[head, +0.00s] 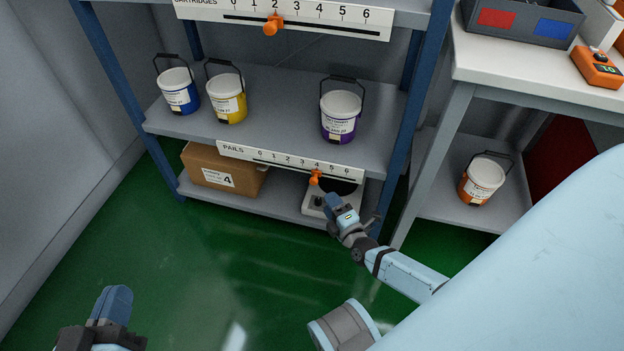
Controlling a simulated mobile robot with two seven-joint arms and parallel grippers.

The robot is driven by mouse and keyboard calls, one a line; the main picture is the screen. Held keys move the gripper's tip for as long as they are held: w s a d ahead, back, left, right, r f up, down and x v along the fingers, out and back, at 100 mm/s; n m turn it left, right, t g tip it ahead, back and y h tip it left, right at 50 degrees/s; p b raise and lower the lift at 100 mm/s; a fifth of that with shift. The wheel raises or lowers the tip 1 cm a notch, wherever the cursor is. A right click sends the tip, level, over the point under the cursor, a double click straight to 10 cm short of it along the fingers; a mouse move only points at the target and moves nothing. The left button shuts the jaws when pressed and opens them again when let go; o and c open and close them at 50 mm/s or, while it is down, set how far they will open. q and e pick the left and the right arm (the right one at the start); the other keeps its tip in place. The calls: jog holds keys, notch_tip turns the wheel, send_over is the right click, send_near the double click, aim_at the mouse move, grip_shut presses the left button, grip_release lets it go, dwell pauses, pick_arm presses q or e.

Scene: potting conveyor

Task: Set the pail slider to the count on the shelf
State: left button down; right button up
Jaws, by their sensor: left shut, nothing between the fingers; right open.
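The pail slider is an orange knob (315,177) on the white PAILS scale (250,156), at about the 4 mark. Three pails stand upright on the shelf (275,110) above it: a blue pail (179,92), a yellow pail (227,98) and a purple pail (340,117). My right gripper (331,200) is open, just below and right of the knob; I cannot tell if they touch. My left gripper (115,302) is shut and empty at the lower left, far from the scale.
An orange pail (483,182) stands under the white bench (530,70) at right, off the rack. A cardboard box (222,170) and a pale device (326,196) sit on the bottom shelf. A cartridge slider (273,25) is above. Green floor at left is clear.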

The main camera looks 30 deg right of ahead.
aim_at(315, 184)
jog(key=w+b, duration=0.1)
jog(key=w, duration=0.2)
jog(key=w+b, duration=0.1)
jog(key=w, duration=0.2)
jog(key=w+b, duration=0.1)
jog(key=w, duration=0.2)
jog(key=shift+w+d+f+b, duration=0.1)
jog(key=shift+w+d+b, duration=0.05)
jog(key=shift+d+b, duration=0.2)
jog(key=shift+w, duration=0.4)
pick_arm(q)
jog(key=w+m, duration=0.1)
jog(key=w+a+m+t, duration=0.1)
jog(key=shift+a+f+m+h, duration=0.1)
jog(key=shift+f+m+h, duration=0.1)
jog(key=shift+m+h, duration=0.1)
